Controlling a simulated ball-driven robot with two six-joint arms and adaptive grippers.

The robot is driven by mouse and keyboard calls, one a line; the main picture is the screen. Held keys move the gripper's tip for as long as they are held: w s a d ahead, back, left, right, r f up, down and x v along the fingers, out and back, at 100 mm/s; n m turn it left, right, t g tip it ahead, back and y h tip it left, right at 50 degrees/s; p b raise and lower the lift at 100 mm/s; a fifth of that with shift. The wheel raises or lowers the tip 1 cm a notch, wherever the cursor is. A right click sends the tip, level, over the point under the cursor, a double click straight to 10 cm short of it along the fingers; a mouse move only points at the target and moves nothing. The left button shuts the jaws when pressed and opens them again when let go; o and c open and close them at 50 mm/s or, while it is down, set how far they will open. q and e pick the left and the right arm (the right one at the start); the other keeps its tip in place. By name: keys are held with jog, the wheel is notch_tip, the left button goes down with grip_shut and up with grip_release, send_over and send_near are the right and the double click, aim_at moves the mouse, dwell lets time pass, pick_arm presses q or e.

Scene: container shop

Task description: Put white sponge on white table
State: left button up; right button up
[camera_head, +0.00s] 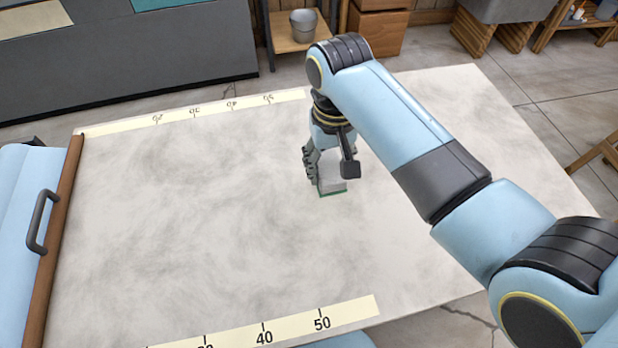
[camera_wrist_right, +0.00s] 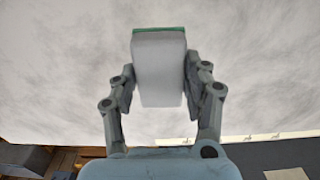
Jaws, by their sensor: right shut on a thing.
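The white sponge (camera_head: 332,186) has a green layer along its lower edge in the head view. It also shows between the fingers in the right wrist view (camera_wrist_right: 159,70). My right gripper (camera_head: 328,172) is shut on it, with one finger on each side, and it also shows in the wrist view (camera_wrist_right: 159,90). The sponge is over the middle of the white table (camera_head: 200,230), at or close to its surface; I cannot tell whether it touches. My left gripper is not in view.
Yellowish ruler strips (camera_head: 290,322) run along the table's near and far edges. A blue box with a dark handle (camera_head: 40,222) is at the left edge. A metal bucket (camera_head: 303,25) stands on a wooden stand behind. The tabletop around the sponge is clear.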

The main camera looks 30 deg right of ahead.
jog(key=a, duration=0.1)
jog(key=w+a+f, duration=0.1)
jog(key=a+f, duration=0.1)
jog(key=shift+w+a+f, duration=0.15)
jog(key=shift+w+f, duration=0.05)
jog(key=shift+w, duration=0.2)
notch_tip(320, 180, down, 4)
jog(key=shift+f, duration=0.1)
jog(key=o, duration=1)
jog(key=shift+r+p, duration=3.35)
jog(key=shift+r, duration=2.75)
